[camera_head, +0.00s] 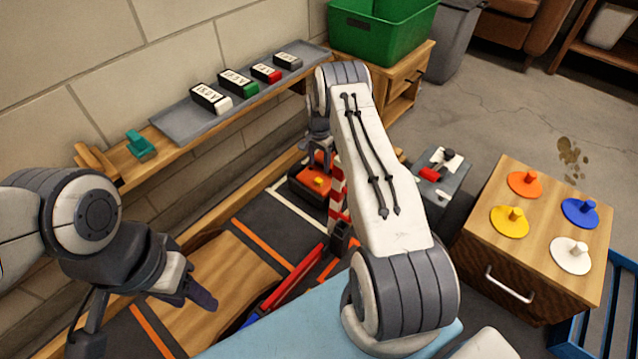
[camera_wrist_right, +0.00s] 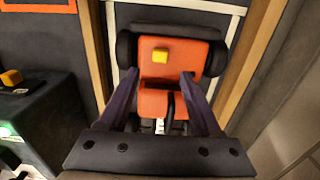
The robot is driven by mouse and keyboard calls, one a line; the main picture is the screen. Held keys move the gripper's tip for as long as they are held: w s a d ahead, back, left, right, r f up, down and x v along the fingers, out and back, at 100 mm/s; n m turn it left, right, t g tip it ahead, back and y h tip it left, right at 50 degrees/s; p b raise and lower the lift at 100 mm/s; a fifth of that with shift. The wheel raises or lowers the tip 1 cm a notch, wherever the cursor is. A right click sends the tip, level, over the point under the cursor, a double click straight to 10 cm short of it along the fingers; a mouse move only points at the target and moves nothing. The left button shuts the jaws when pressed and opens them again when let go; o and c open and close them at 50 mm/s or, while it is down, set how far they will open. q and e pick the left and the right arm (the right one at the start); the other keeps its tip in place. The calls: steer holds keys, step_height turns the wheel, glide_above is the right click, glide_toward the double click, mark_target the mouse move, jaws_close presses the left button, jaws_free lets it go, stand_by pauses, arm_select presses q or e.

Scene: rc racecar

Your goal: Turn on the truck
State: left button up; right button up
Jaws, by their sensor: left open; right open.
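The truck (camera_head: 306,192) is orange-red with black wheels and sits in a white-outlined floor bay in the head view. A small yellow block-like button (camera_head: 319,182) is on its top. In the right wrist view the truck (camera_wrist_right: 173,57) lies straight ahead, its yellow button (camera_wrist_right: 160,55) just beyond the fingertips. My right gripper (camera_wrist_right: 160,76) is open, its two dark fingers over the truck's orange body; contact cannot be told. In the head view my right gripper (camera_head: 320,158) is partly hidden by its arm. My left gripper (camera_head: 202,296) is open and empty, at the lower left.
A dark box (camera_wrist_right: 40,115) with a yellow knob and green light stands left of the truck in the wrist view. A red-and-white striped post (camera_head: 337,195) is close by. A wooden cabinet (camera_head: 480,235) with coloured knobs stands right. A shelf (camera_head: 190,125) runs along the wall.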

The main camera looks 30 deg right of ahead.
mark_target(319, 179)
step_height(319, 179, down, 8)
steer(key=b, duration=0.4)
steer(key=shift+a+f, duration=0.1)
steer(key=shift+f, duration=0.05)
jaws_close()
stand_by(1.2)
